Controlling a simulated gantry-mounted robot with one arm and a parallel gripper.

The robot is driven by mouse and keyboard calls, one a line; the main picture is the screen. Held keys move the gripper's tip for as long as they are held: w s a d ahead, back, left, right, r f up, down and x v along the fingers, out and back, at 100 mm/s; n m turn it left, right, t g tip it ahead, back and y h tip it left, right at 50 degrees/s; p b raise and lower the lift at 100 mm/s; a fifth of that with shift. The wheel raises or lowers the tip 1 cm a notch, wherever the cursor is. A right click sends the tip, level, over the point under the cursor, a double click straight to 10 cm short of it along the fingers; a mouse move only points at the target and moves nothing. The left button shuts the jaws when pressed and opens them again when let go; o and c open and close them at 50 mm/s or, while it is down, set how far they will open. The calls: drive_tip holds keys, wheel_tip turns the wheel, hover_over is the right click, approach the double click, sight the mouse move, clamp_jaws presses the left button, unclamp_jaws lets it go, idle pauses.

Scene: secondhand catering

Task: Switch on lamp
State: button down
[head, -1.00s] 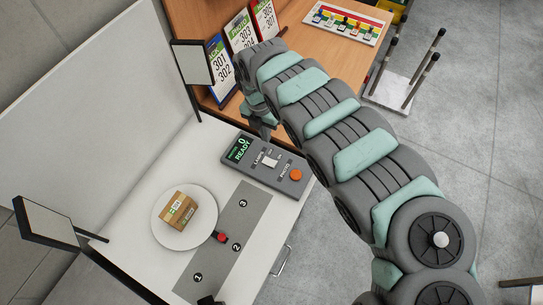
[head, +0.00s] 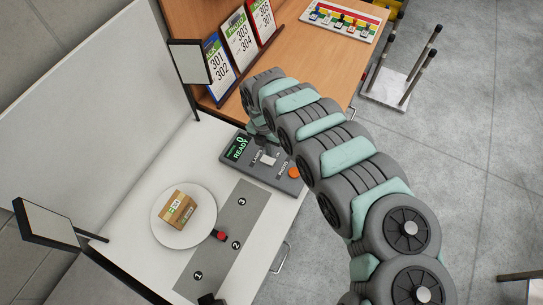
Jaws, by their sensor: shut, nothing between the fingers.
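The dark control box (head: 238,164) sits at the right end of the white table, its green screen reading "0 READY". Its white lamp switch (head: 267,159) is beside the LAMPS label, and an orange button (head: 294,172) is near the PHOTO label. My gripper (head: 272,148) is shut and empty, just behind the switch at the box's far edge; I cannot tell whether it touches. My arm partly hides the gripper and the box's far side. Two flat lamp panels, one at the back (head: 190,63) and one at the left (head: 48,222), show pale grey faces.
Number cards (head: 240,40) stand on the wooden desk (head: 335,62) behind.

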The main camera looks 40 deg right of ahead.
sight(272, 162)
drive_tip(key=shift+s+d+f, duration=0.1)
drive_tip(key=shift+s+f, duration=0.1)
drive_tip(key=shift+f, duration=1.1)
drive_tip(key=shift+s+d+f, duration=0.1)
drive_tip(key=shift+s+f, duration=0.05)
drive_tip(key=shift+f, duration=1.15)
drive_tip(key=shift+a, duration=0.1)
